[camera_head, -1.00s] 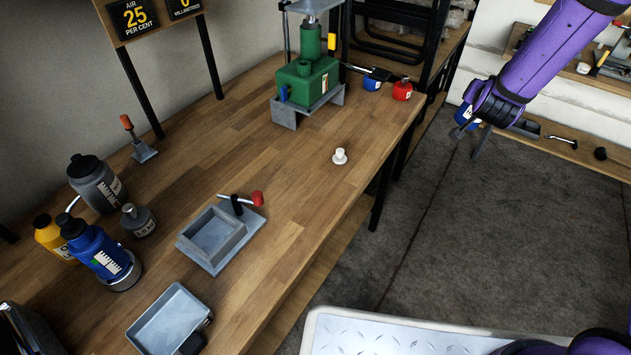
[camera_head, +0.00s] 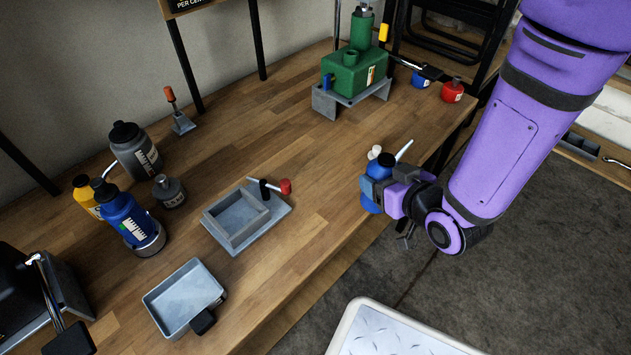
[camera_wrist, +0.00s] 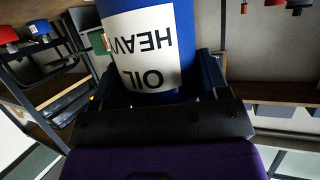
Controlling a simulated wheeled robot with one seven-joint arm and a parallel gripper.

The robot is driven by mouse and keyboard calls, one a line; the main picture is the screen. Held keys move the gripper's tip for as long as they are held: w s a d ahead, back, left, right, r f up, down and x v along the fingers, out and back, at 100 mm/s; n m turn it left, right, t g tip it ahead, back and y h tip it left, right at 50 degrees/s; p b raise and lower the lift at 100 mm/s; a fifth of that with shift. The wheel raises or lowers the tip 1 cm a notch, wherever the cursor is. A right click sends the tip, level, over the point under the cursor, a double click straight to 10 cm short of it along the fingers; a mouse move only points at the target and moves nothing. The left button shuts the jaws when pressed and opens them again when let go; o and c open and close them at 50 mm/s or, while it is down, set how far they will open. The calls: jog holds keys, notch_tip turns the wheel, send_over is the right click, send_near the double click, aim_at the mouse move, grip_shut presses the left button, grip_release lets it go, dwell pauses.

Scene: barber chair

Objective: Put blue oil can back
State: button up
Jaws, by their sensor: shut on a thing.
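A blue oil can (camera_head: 371,198) with a dark cap and a pale spout is held in my gripper (camera_head: 385,188) at the right edge of the wooden workbench. My gripper is shut on it. In the wrist view the blue oil can (camera_wrist: 151,50) fills the space between the fingers, and its white label reads "HEAVY OIL" upside down. In the head view my gripper hides part of the can, and I cannot tell whether its base touches the bench. Another blue bottle (camera_head: 124,216) stands at the left of the bench.
Beside that bottle stand a yellow bottle (camera_head: 84,192), a grey bottle (camera_head: 135,150) and a small grey can (camera_head: 169,191). A metal fixture (camera_head: 236,218) and a tray (camera_head: 180,297) lie mid-bench. The bench between is clear.

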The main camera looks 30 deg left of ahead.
jog(key=shift+s+a+f+n+g+y, duration=0.1)
jog(key=shift+s+a+n+g+y, duration=0.1)
jog(key=shift+s+a, duration=0.25)
jog(key=shift+s+a+n+g+y, duration=0.1)
jog(key=shift+s+a+n, duration=0.1)
jog(key=shift+s, duration=0.4)
jog(key=shift+s+a+r+x, duration=0.15)
jog(key=shift+s+a+x, duration=0.3)
jog(key=shift+x, duration=2.25)
jog(key=shift+s+a+r+x, duration=0.25)
jog(key=shift+s+x, duration=0.25)
jog(key=shift+x, duration=2.2)
jog(key=shift+s+a+r+x, duration=0.1)
jog(key=shift+s+a+x, duration=0.35)
jog(key=shift+x, duration=2.2)
jog(key=shift+d+f, duration=0.1)
jog(key=o, duration=1.3)
jog(key=shift+s+d+r, duration=0.15)
jog(key=shift+d+r, duration=0.05)
jog(key=v, duration=1.1)
jog(key=shift+s+d+r, duration=0.1)
jog(key=shift+s+d, duration=0.05)
jog(key=shift+d, duration=0.05)
